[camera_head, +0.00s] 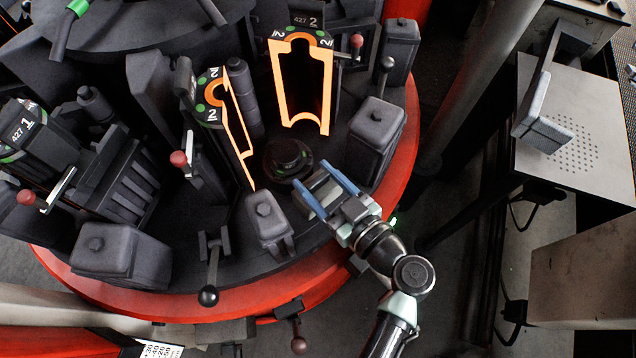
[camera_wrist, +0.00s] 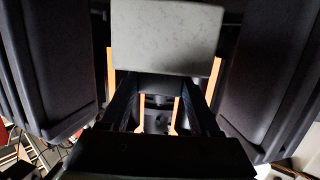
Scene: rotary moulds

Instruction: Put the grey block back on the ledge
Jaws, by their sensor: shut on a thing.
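My gripper (camera_head: 311,174) is over the right part of the round turntable, its two blue fingers pointing up-left toward the open mould. In the wrist view a grey block (camera_wrist: 166,38) with a flat, speckled face sits at the far end of the dark fingers, and my gripper is shut on it.
The open mould has two orange-edged halves, the left half (camera_head: 229,115) and the right half (camera_head: 303,85). A round black base (camera_head: 288,160) lies between them and my gripper. Dark housings (camera_head: 376,127) and red-knobbed levers (camera_head: 179,159) crowd the turntable. A perforated metal cabinet (camera_head: 580,175) is right.

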